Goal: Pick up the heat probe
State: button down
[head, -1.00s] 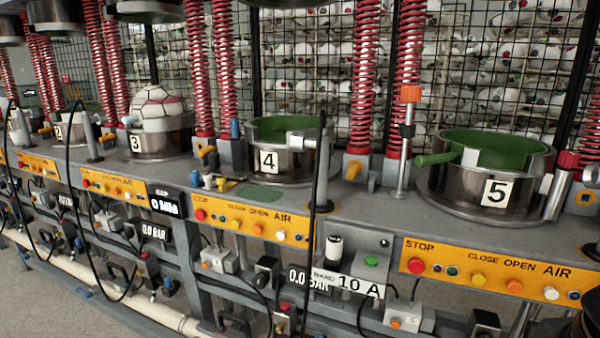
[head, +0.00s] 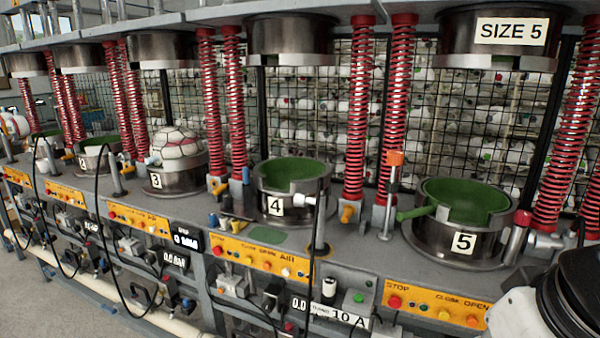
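I cannot tell for certain which thing is the heat probe. A slim metal rod with an orange top and dark collar (head: 394,172) stands upright between stations 4 and 5. Black cables (head: 318,230) loop near grey upright posts (head: 320,247) along the bench front. Small blue and yellow pieces (head: 222,222) lie on the bench left of station 4, too small to identify. A white and black part of my arm shows at the lower right. My gripper is not in view.
The press bench has open green-lined moulds at station 4 (head: 290,172) and station 5 (head: 450,195). A panelled ball (head: 178,143) sits in station 3. Upper press heads (head: 290,38) and red springs (head: 357,120) stand above. Orange button panels (head: 255,255) line the front.

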aim_at(246, 181)
jog(key=i+j+z, duration=0.15)
jog(key=j, duration=0.3)
jog(key=i+j+z, duration=0.1)
jog(key=j, duration=0.4)
jog(key=i+j+z, duration=0.15)
jog(key=j, duration=0.35)
jog(key=i+j+z, duration=0.15)
jog(key=j, duration=0.35)
jog(key=j+z, duration=0.15)
jog(key=j, duration=0.35)
